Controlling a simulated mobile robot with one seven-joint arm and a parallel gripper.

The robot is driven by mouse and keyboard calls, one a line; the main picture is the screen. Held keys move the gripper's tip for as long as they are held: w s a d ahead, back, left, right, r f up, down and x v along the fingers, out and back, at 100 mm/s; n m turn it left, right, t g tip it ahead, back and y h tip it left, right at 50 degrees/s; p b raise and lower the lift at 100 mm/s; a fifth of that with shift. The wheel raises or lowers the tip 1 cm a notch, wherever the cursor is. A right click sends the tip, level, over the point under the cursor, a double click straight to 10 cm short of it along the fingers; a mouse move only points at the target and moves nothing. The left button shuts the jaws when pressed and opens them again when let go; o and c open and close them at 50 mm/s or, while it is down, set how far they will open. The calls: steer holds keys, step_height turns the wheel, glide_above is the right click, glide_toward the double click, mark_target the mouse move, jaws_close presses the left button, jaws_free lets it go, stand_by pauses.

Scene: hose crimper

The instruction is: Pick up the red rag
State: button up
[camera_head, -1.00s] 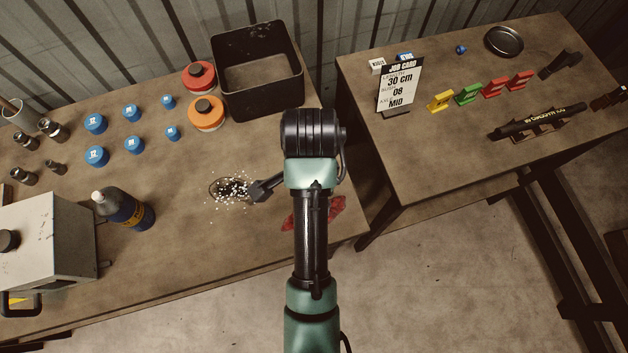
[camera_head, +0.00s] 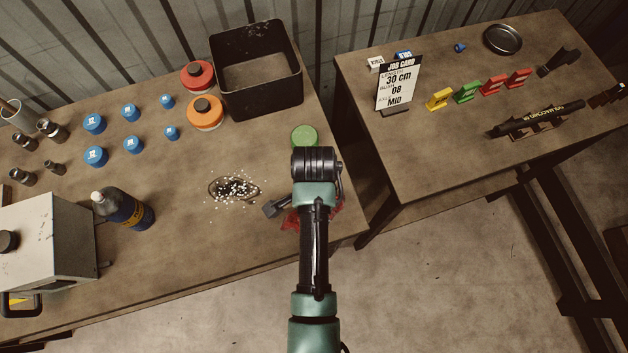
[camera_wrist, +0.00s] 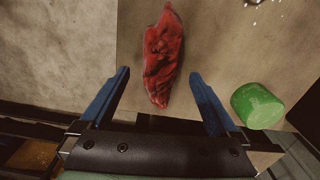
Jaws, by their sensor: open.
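The red rag (camera_wrist: 162,58) lies crumpled on the left table near its right edge. In the wrist view it lies lengthwise, ahead of and between the lines of the two blue fingers. My gripper (camera_wrist: 158,90) is open and empty, with its fingers wide apart on either side of the rag's near end. I cannot tell the height of the fingers above the table. In the head view my arm hides part of the rag (camera_head: 294,221), and red patches show on both sides of it. Only a dark part of my gripper (camera_head: 275,207) shows there.
A green round object (camera_head: 304,136) stands just beyond my wrist; it is also right of the fingers in the wrist view (camera_wrist: 257,105). A dark patch with white bits (camera_head: 233,188) lies left of the rag. A black bin (camera_head: 258,105) stands behind. A gap separates the tables.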

steer(key=shift+f, duration=1.2)
steer(key=c, duration=1.4)
steer(key=shift+r+b, duration=0.55)
steer(key=shift+r, duration=4.45)
steer(key=shift+c, duration=0.2)
